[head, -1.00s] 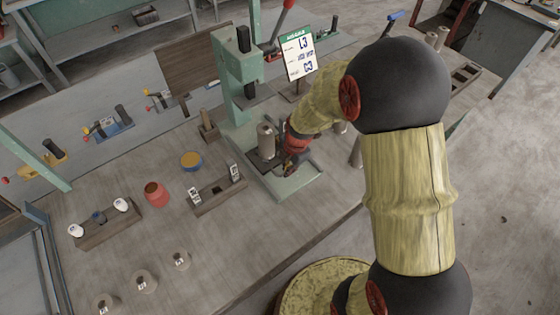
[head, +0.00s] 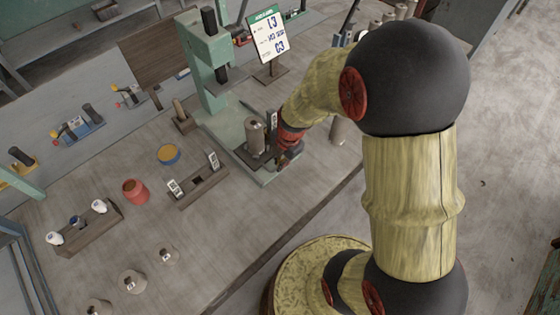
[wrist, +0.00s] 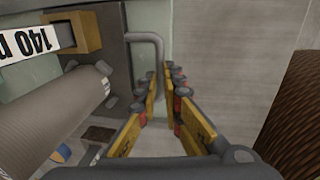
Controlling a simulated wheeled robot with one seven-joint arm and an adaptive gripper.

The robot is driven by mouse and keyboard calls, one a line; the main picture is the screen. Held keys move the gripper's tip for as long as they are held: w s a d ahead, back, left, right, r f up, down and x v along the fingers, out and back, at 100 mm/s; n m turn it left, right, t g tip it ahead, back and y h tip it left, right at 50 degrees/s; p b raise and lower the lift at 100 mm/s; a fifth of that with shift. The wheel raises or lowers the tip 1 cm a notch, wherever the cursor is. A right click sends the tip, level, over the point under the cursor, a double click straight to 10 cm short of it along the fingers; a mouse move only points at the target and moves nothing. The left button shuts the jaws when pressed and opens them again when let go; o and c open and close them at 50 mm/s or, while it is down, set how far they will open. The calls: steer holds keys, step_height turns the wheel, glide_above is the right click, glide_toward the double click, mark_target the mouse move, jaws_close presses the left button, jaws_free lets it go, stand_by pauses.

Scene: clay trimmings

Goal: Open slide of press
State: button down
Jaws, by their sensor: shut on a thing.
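The green press (head: 204,62) stands on the bench with its column and green base. Its dark slide plate (head: 242,155) lies out over the base, clear of the ram, and carries a grey cylinder (head: 255,139). In the wrist view the slide (wrist: 143,20) has a bent grey rod handle (wrist: 158,45), with the cylinder (wrist: 50,110) to its left. My gripper (head: 287,157) is at the slide's front right; in the wrist view its fingers (wrist: 166,88) are shut on the handle. The fingers hide the handle's lower end.
A sign (head: 268,36) stands behind the press. A brown ridged cylinder (wrist: 302,110) is close right in the wrist view.

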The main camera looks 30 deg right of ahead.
steer(key=c, duration=1.9)
jaws_free()
steer(key=r, duration=0.4)
steer(key=s+r, duration=0.1)
steer(key=r, duration=0.3)
steer(key=s+r, duration=0.1)
steer(key=r, duration=0.2)
steer(key=shift+d+r, duration=0.35)
steer(key=shift+r, duration=0.05)
